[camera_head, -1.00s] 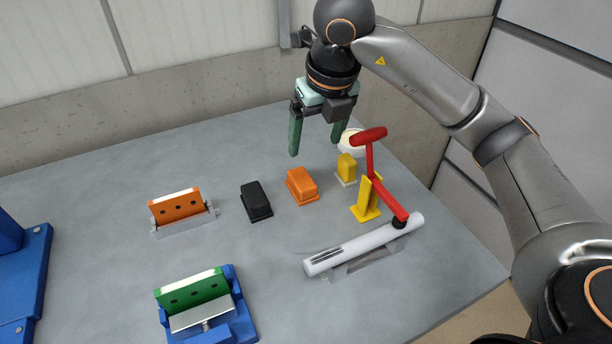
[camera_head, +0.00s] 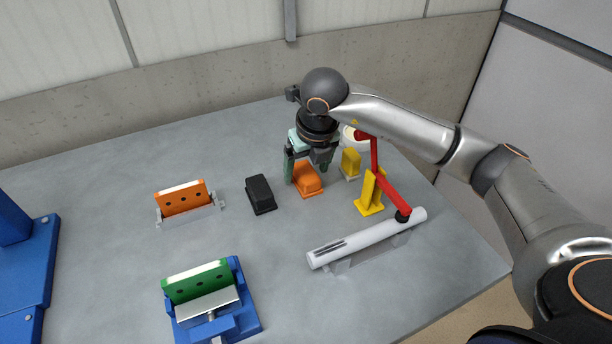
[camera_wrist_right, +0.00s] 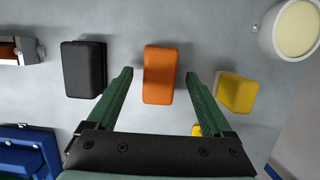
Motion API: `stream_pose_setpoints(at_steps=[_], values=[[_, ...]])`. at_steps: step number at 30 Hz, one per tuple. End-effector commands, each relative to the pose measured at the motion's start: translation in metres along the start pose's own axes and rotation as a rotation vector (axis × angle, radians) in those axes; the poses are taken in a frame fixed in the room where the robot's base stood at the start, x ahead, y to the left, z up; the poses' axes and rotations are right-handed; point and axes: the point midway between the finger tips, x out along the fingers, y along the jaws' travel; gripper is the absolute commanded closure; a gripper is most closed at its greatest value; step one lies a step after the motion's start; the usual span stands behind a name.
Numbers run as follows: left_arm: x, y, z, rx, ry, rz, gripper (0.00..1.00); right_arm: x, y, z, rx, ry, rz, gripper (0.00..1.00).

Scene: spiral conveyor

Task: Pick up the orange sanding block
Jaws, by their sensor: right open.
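The orange sanding block (camera_head: 308,180) lies on the grey table between a black block and a yellow block. My right gripper (camera_head: 306,176) is open and low over it, with its green fingers on either side of the block in the head view. In the right wrist view the orange block (camera_wrist_right: 159,76) shows between and just beyond the two open fingertips (camera_wrist_right: 160,74). Gaps show on both sides of it, so the fingers are apart from it there. The gripper partly hides the block's far part in the head view. My left gripper is not in view.
The black block (camera_head: 260,194) stands close on the left and the yellow block (camera_head: 351,162) on the right. A red arm (camera_head: 388,185) with a yellow stand and a white tube (camera_head: 368,240) lie to the right. An orange holed piece (camera_head: 184,198) and a green one (camera_head: 197,284) sit left.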

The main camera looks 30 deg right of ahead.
Motion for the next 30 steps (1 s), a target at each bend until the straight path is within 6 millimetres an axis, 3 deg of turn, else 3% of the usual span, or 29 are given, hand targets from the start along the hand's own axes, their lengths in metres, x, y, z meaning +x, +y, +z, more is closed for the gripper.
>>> stream_pose_setpoints(at_steps=[6,27,30], values=[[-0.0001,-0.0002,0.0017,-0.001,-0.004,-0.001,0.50,0.0010,0.0002,-0.0001,-0.001,0.000,0.000,0.15],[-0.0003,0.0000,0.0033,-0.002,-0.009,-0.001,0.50,0.0005,0.0002,0.0001,-0.001,-0.001,0.000,0.94],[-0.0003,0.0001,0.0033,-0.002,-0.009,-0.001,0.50,0.0005,0.0002,0.0001,0.000,-0.001,0.000,1.00]])
